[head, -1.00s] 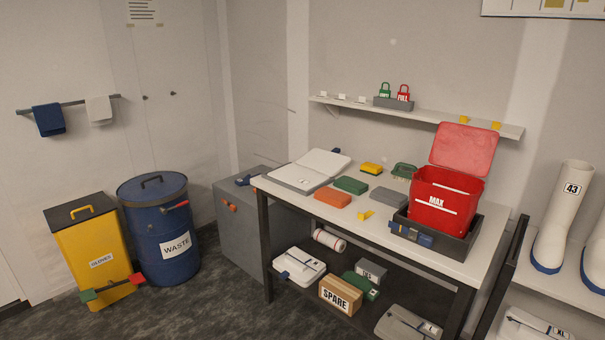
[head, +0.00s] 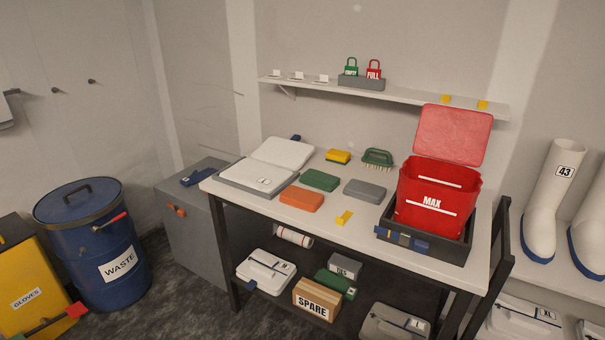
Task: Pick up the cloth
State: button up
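A white cloth (head: 5,112) hangs from a wall rail at the far left edge of the head view, mostly cut off by the frame. On the white bench (head: 372,228) lie flat blocks or folded pads: an orange one (head: 301,198), a green one (head: 320,180) and a grey one (head: 364,189). I cannot tell whether any of these is a cloth. A yellow and dark sponge-like block (head: 338,156) and a green brush (head: 377,157) lie behind them. My gripper is not in view.
A red open-lidded bin marked MAX (head: 431,205) stands in a dark tray (head: 461,249) at the bench's right. A white open case (head: 257,180) lies at its left. A blue WASTE drum (head: 85,235), yellow GLOVES bin (head: 32,285) and grey cabinet (head: 188,225) stand left.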

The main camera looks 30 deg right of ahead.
aim_at(319, 180)
jog(key=u, duration=0.2)
jog(key=i, duration=1.2)
jog(key=u, duration=0.15)
